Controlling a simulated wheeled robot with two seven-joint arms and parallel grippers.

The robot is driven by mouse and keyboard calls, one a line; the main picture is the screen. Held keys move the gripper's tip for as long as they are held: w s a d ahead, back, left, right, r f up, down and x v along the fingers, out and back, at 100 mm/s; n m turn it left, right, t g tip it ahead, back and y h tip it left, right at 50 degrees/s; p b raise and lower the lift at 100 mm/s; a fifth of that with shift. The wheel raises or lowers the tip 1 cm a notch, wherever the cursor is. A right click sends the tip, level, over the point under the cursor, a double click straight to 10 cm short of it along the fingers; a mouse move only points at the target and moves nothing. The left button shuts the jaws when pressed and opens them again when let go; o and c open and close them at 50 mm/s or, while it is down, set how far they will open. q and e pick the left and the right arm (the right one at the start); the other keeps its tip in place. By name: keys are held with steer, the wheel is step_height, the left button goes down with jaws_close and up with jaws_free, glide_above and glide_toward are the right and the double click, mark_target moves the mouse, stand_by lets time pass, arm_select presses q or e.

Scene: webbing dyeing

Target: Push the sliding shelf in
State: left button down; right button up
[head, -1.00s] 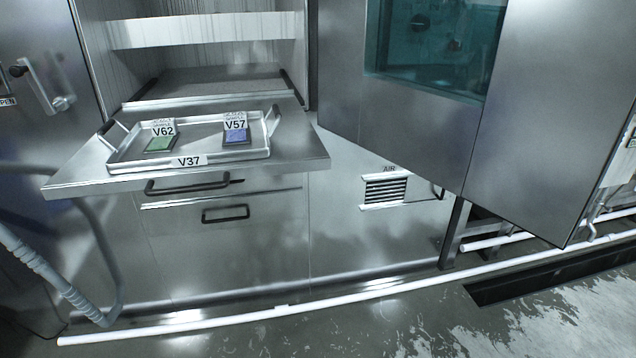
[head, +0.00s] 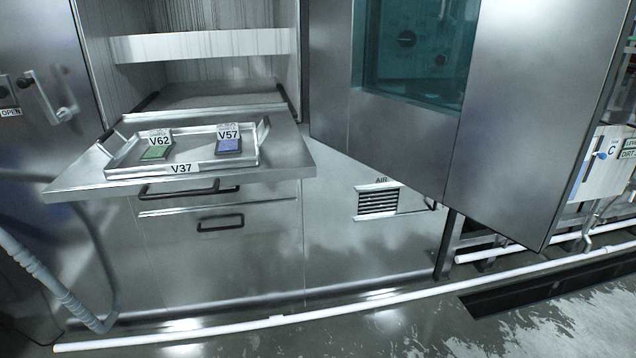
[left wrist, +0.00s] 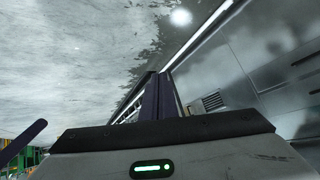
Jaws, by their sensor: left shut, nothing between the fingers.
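The sliding shelf (head: 288,158) is a flat steel panel pulled out of the open cabinet at the upper left of the head view. On it lies a metal tray (head: 127,172) with two handles, marked V37. The tray holds a green sample (head: 155,153) with a V62 card and a blue sample (head: 229,146) with a V57 card. My left gripper (left wrist: 160,80) shows only in the left wrist view, its dark fingers together and empty. It is apart from the shelf, which is not seen in that view. My right gripper is in neither view.
A large windowed steel door (head: 405,120) stands open right of the shelf. Below the shelf are drawers with black handles (head: 220,223) and an air vent (head: 378,202). A hose (head: 50,285) hangs at left. A white pipe (head: 330,309) runs along the floor.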

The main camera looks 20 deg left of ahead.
arm_select(q)
steer(key=w+r+m+t+y, duration=0.1)
steer(key=w+r+m, duration=0.2)
steer(key=w+m, duration=0.15)
steer(key=w+r+m+t, duration=0.1)
steer(key=w+r+m, duration=0.15)
steer(key=w, duration=0.35)
steer(key=m+t+y+b, duration=0.35)
steer(key=m+y, duration=0.75)
steer(key=m, duration=0.6)
glide_toward(275, 175)
steer(key=shift+m+t+h, duration=0.3)
steer(key=shift+t+h, duration=0.1)
steer(key=shift+t, duration=0.05)
steer(key=x, duration=0.3)
steer(key=p+x, duration=0.1)
steer(key=x, duration=0.2)
steer(key=shift+a+f, duration=0.15)
steer(key=shift+a, duration=0.3)
